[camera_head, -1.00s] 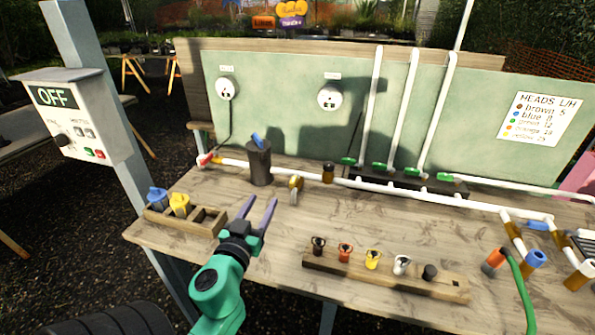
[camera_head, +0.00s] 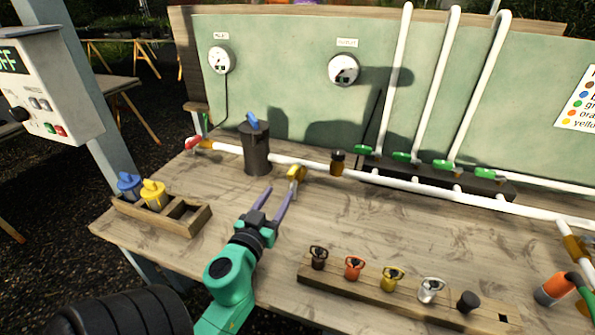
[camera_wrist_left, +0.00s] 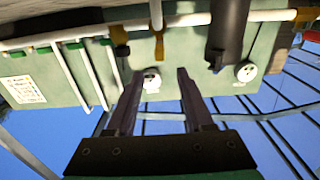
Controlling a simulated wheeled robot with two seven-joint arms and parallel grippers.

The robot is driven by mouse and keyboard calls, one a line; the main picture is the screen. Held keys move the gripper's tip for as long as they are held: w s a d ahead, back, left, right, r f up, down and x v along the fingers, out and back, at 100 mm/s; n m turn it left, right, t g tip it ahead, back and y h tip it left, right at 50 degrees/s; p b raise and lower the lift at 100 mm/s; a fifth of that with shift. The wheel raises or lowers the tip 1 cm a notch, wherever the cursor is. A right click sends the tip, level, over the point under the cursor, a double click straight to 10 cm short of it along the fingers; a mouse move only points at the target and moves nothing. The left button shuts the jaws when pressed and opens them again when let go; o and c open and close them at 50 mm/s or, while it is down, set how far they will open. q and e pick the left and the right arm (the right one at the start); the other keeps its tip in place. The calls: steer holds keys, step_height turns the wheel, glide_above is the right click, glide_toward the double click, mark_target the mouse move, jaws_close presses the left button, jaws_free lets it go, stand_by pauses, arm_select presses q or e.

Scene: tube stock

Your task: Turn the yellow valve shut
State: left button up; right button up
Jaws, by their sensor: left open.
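The yellow valve (camera_head: 297,174) sits on the white pipe (camera_head: 320,168), just right of the dark cylinder (camera_head: 257,150). My left gripper (camera_head: 279,191) is open and empty, with its purple fingers pointing at the valve from the front. The fingertips look close to the valve; I cannot tell whether they touch it. In the left wrist view, a yellow part of the valve (camera_wrist_left: 159,43) shows beyond the gap between the open fingers (camera_wrist_left: 158,75), below the pipe as pictured. My right gripper is not in view.
A wooden holder (camera_head: 202,220) with blue and yellow pieces stands at left. A rack (camera_head: 350,287) of coloured heads lies at front right. A brown fitting (camera_head: 338,163) and green-handled valves (camera_head: 402,157) lie right along the pipe. The bench (camera_head: 370,225) between is clear.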

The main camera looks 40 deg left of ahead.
arm_select(q)
steer(key=p, duration=0.3)
glide_toward(296, 164)
steer(key=w, duration=0.2)
steer(key=x, duration=0.8)
steer(key=shift+w+a+f+p, duration=0.15)
steer(key=shift+w+a+p, duration=0.15)
steer(key=shift+a+p, duration=0.1)
jaws_close()
